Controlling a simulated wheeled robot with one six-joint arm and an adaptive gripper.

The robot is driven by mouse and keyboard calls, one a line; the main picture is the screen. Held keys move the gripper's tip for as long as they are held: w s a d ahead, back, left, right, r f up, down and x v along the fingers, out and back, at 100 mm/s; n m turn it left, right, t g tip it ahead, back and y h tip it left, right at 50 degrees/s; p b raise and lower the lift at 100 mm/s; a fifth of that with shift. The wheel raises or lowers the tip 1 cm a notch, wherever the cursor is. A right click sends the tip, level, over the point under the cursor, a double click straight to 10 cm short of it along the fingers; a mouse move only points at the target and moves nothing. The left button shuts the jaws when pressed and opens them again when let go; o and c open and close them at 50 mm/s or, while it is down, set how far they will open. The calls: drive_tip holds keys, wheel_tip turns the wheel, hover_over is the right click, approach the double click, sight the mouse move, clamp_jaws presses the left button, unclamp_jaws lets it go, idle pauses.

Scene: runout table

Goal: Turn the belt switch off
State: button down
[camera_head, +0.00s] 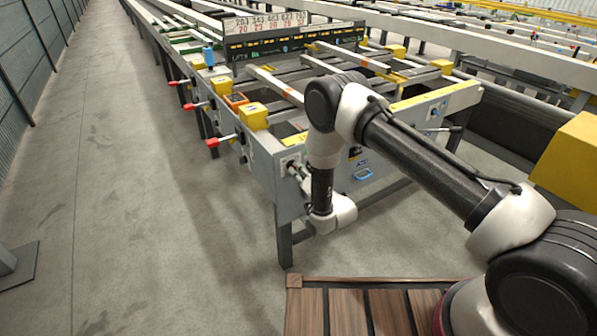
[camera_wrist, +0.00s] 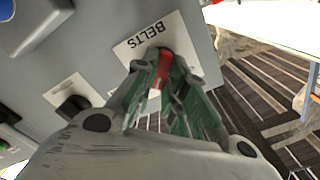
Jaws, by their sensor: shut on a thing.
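The belt switch (camera_wrist: 163,68) is a red handle on a grey panel, beside a white label reading BELTS (camera_wrist: 148,35). My gripper (camera_wrist: 166,78) has green-padded fingers, one on each side of the red handle, and is shut on it. The fingers hide part of the switch, and I cannot tell whether it is on or off. In the head view my gripper (camera_head: 296,170) is at the grey end panel of the runout table (camera_head: 262,172); the switch itself is too small to make out there.
A black knob (camera_wrist: 73,107) with its own label and a blue part (camera_wrist: 32,22) sit on the panel near the switch. Red-handled levers (camera_head: 222,140) stick out along the table's left side. The concrete floor (camera_head: 130,200) to the left is clear.

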drive_tip(key=shift+n, duration=0.4)
drive_tip(key=n, duration=0.8)
drive_tip(key=shift+s+a, duration=0.1)
drive_tip(key=shift+s+a+n, duration=0.1)
drive_tip(key=shift+n, duration=4.5)
drive_tip(key=shift+f, duration=0.1)
drive_tip(key=c, duration=1.5)
unclamp_jaws()
drive_tip(key=shift+o, duration=0.2)
